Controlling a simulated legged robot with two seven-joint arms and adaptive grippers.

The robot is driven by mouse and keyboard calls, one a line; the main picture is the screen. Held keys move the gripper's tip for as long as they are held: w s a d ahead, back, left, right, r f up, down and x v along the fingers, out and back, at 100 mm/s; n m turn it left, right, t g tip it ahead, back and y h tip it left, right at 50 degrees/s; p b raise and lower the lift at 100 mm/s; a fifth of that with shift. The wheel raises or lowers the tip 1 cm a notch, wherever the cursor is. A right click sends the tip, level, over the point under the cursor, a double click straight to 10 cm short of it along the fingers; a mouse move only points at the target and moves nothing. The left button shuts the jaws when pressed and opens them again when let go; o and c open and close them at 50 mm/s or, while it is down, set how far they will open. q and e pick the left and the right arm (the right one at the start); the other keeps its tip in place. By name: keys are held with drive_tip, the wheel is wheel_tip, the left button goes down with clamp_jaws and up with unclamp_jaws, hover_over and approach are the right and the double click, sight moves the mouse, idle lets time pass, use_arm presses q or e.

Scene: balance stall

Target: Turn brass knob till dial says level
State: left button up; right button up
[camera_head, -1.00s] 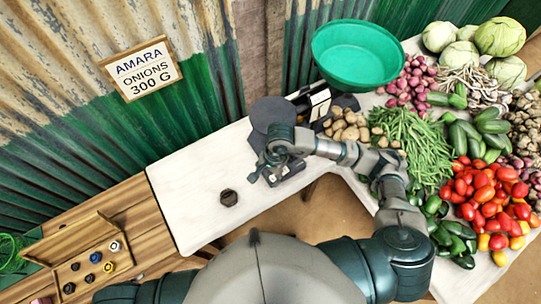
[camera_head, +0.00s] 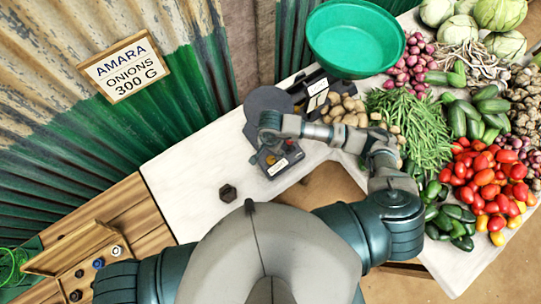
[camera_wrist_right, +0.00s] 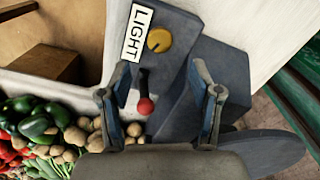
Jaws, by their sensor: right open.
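The brass knob (camera_wrist_right: 159,40) sits on the dark face of the balance (camera_wrist_right: 180,27), beside a white label reading LIGHT (camera_wrist_right: 138,33). A lever with a red ball (camera_wrist_right: 145,105) stands lower on that face. My right gripper (camera_wrist_right: 162,68) is open, its two fingers apart and empty, with the knob beyond the tips. In the head view my right wrist (camera_head: 268,130) covers part of the balance; the knob (camera_head: 270,159) shows small just below it. I cannot make out a dial reading. My left gripper is out of view.
A dark round plate (camera_head: 267,101) adjoins the balance. A green basin (camera_head: 354,38), potatoes and other vegetables crowd the right. A dark hexagonal weight (camera_head: 228,193) lies alone on the white table (camera_head: 185,175), which is otherwise clear at left. A wooden tray (camera_head: 75,245) holds small weights.

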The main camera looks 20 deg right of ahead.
sight(271, 159)
wheel_tip(271, 159, down, 8)
drive_tip(key=shift+f, duration=0.1)
drive_tip(key=c, duration=1.1)
